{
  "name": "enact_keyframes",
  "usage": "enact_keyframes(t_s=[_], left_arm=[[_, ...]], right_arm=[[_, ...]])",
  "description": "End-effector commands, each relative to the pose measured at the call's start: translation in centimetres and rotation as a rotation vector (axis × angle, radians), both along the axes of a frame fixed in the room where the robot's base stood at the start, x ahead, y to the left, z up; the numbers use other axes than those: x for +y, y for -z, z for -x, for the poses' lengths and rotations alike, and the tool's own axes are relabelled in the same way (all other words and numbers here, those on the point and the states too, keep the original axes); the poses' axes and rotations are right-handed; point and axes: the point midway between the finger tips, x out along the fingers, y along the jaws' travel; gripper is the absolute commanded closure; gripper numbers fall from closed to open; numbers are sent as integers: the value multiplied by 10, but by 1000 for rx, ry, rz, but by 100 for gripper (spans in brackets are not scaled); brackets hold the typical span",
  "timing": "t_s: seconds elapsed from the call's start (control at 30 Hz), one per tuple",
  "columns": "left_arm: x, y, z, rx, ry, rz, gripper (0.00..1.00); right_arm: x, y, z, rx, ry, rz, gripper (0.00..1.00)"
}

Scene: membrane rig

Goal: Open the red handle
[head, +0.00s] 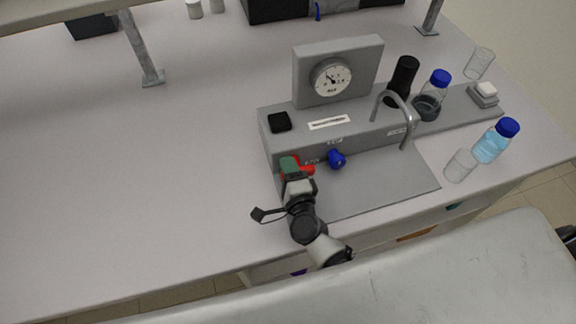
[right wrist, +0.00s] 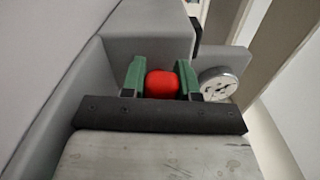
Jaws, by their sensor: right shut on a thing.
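The red handle (head: 308,170) is on the front face of the grey membrane rig (head: 290,140), at its left end. My right gripper (head: 291,165) is at the handle, its green fingers partly covering it in the head view. In the right wrist view the red handle (right wrist: 161,84) sits between the two green fingers of my right gripper (right wrist: 160,78), which is shut on it. My left gripper is not in view.
A blue knob (head: 336,159) is just right of the red handle. A gauge (head: 331,77) and a curved metal spout (head: 396,108) rise from the rig. Blue-capped bottles (head: 491,143) and a clear beaker (head: 460,165) stand at right.

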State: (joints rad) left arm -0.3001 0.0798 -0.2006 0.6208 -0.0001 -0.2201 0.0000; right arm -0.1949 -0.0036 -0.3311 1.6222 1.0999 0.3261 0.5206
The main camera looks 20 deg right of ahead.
Motion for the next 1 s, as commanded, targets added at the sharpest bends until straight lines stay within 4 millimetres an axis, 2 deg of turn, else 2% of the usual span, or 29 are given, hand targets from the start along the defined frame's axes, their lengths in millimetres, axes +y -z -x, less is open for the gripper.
enact_keyframes(t_s=[0.47, 0.5, 0.63, 0.87, 1.0], left_arm=[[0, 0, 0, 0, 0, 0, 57], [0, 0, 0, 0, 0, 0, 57], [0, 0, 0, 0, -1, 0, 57], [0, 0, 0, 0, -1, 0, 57], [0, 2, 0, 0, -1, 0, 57]], right_arm=[[0, 1, 0, 2, 1, 10, 94], [0, 1, 0, 2, 1, 10, 64], [0, 1, 0, 1, 1, 10, 45], [0, 1, 0, 1, 1, 9, 45], [0, 2, 7, 2, 0, 9, 45]])
